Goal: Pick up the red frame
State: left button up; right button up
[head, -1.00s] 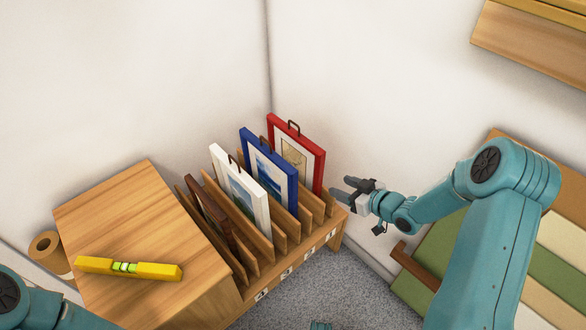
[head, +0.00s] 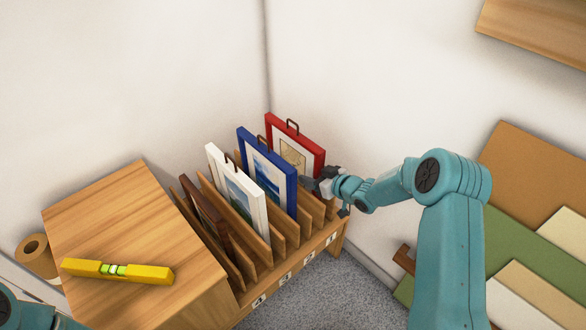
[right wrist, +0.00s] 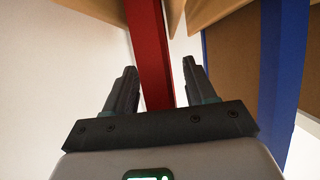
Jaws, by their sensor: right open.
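The red frame (head: 318,157) stands upright in the rearmost occupied slot of the wooden rack (head: 322,232), with a dark handle on its top edge. My right gripper (head: 308,183) is open at the lower front edge of the red frame. In the right wrist view, the red frame's edge (right wrist: 149,50) shows between the two spread fingers of the right gripper (right wrist: 160,85), with a gap on each side. I cannot tell how deep the edge sits between them. My left gripper is out of view.
The blue frame (head: 291,187) stands just left of the red one and close to the right gripper. A white frame (head: 214,157) and a brown frame (head: 190,193) stand farther left. A yellow level (head: 150,274) lies on the wooden cabinet (head: 110,210). Walls enclose the rack's back and right.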

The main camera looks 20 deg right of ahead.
jog(key=shift+c, duration=0.3)
grip_shut()
jog(key=shift+r, duration=0.1)
